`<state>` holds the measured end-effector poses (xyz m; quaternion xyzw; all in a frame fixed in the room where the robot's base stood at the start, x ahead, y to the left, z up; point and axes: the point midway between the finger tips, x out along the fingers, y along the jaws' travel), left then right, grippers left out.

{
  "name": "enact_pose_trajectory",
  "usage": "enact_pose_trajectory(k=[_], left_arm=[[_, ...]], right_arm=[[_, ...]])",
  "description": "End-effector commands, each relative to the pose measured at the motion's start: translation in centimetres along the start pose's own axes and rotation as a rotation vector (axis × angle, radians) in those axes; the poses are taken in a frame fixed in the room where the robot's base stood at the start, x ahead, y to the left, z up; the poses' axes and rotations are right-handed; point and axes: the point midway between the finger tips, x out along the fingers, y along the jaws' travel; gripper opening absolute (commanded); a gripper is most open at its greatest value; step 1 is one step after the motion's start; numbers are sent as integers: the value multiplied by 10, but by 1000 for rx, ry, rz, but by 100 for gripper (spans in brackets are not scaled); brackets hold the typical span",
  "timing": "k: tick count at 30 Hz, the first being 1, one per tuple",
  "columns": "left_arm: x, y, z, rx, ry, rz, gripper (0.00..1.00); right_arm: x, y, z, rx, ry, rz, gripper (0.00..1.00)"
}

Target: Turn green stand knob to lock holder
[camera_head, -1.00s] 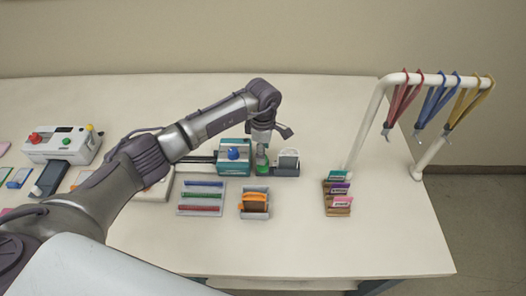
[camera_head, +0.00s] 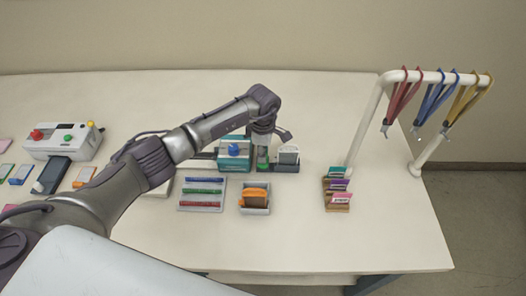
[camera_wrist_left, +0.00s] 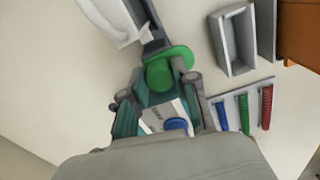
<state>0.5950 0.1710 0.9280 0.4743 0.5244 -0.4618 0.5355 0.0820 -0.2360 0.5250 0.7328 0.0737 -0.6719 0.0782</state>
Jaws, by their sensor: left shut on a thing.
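The stand is a teal machine (camera_head: 236,164) with a blue knob (camera_head: 233,149) on top and a dark base. Its green knob (camera_head: 263,164) is on the right part, beside a clear-and-white holder (camera_head: 288,155). My left gripper (camera_head: 263,157) points down over the green knob. In the left wrist view, the green knob (camera_wrist_left: 160,73) lies between the fingers of my left gripper (camera_wrist_left: 160,92), which is shut on it. A white holder part (camera_wrist_left: 108,18) shows beyond it. The fingers partly cover the knob. My right gripper is not in view.
A card rack (camera_head: 338,189) stands to the right, beside a white rail (camera_head: 365,125) with hanging lanyards. The table's right front is clear.

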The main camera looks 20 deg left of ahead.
Motion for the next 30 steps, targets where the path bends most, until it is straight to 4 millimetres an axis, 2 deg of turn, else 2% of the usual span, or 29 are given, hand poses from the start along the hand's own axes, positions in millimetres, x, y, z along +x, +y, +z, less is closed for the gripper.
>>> enact_pose_trajectory(k=[11, 30], left_arm=[[2, 0, 0, -105, 4, 1, 0], [2, 1, 0, -677, 17, 2, 0]], right_arm=[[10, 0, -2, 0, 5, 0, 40], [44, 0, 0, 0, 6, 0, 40]])
